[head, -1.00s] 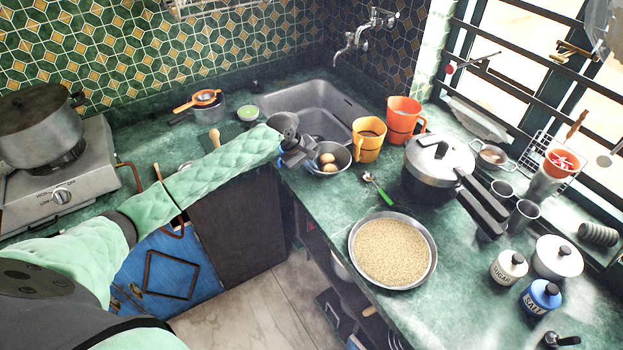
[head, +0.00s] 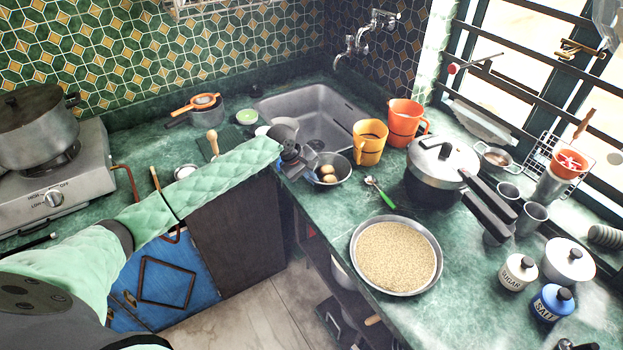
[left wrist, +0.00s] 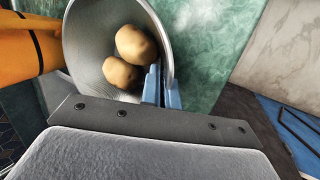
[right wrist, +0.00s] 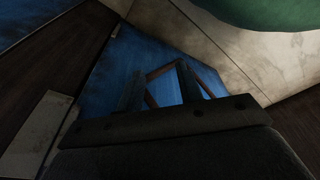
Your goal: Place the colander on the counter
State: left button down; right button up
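The colander (head: 343,163) is a grey metal bowl with two brown potatoes (head: 327,174) in it. It is by the front right corner of the sink, left of the yellow-orange mug. My left gripper (head: 309,160) is at its left rim. In the left wrist view, the blue fingers (left wrist: 161,80) are close together with the rim of the colander (left wrist: 88,45) between them. The colander's underside is hidden, so I cannot tell if it touches the counter (head: 330,215). My right gripper (right wrist: 160,80) is empty, its fingers apart, low in front of the blue cabinet.
The sink (head: 300,105) is behind the colander. A yellow-orange mug (head: 369,145) stands close on its right, and a green-handled spoon (head: 381,192) lies nearby. A pan of grain (head: 396,257) and a pressure cooker (head: 437,175) stand further right. Some counter before the spoon is bare.

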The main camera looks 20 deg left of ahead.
pick_arm(q)
jog(key=c, duration=1.8)
grip_release()
jog(key=shift+f, duration=0.1)
jog(key=shift+c, duration=0.2)
jog(key=shift+o, duration=0.8)
